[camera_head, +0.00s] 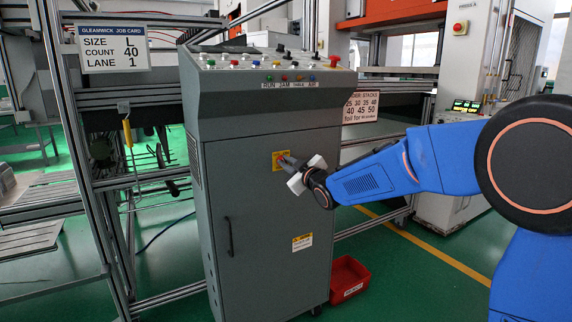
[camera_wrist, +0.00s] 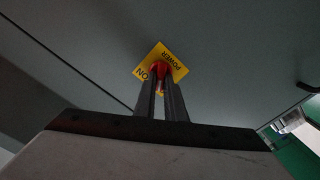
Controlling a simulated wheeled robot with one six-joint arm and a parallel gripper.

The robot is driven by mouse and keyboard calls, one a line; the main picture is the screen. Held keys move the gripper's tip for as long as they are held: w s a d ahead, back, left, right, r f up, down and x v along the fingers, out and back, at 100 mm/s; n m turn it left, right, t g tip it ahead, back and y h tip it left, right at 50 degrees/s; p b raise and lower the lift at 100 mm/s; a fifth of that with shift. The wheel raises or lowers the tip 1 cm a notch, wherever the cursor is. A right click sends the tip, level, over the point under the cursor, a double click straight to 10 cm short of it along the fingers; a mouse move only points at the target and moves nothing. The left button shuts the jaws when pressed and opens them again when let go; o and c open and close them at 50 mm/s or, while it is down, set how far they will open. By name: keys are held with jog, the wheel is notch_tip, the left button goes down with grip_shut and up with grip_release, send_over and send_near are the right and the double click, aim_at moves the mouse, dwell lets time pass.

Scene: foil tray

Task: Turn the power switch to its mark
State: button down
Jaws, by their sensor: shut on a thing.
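The power switch is a red knob (camera_wrist: 158,70) on a yellow plate (camera_wrist: 176,63) on the front of the grey control cabinet (camera_head: 265,215). In the wrist view the plate reads POWER and ON. My gripper (camera_wrist: 160,88) has its two dark fingers shut on the red knob, which is partly hidden between them. In the head view my gripper (camera_head: 285,160) reaches the yellow plate (camera_head: 276,167) from the right. The knob's exact angle against its mark is hard to tell.
Coloured buttons (camera_head: 262,64) line the cabinet's sloped top. A door handle (camera_head: 229,236) sits at its lower left. A red bin (camera_head: 348,279) stands on the floor to the right. A metal frame (camera_head: 75,150) with a job card (camera_head: 113,49) stands at left.

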jog(key=m, duration=0.4)
jog(key=shift+d+m, duration=0.1)
jog(key=shift+m, duration=0.2)
jog(key=shift+w+d+m, duration=0.15)
jog(key=shift+m, duration=2.65)
jog(key=shift+w+d+m, duration=0.1)
jog(key=shift+d+m, duration=0.05)
jog(key=shift+m, duration=2.65)
jog(key=c, duration=1.8)
grip_release()
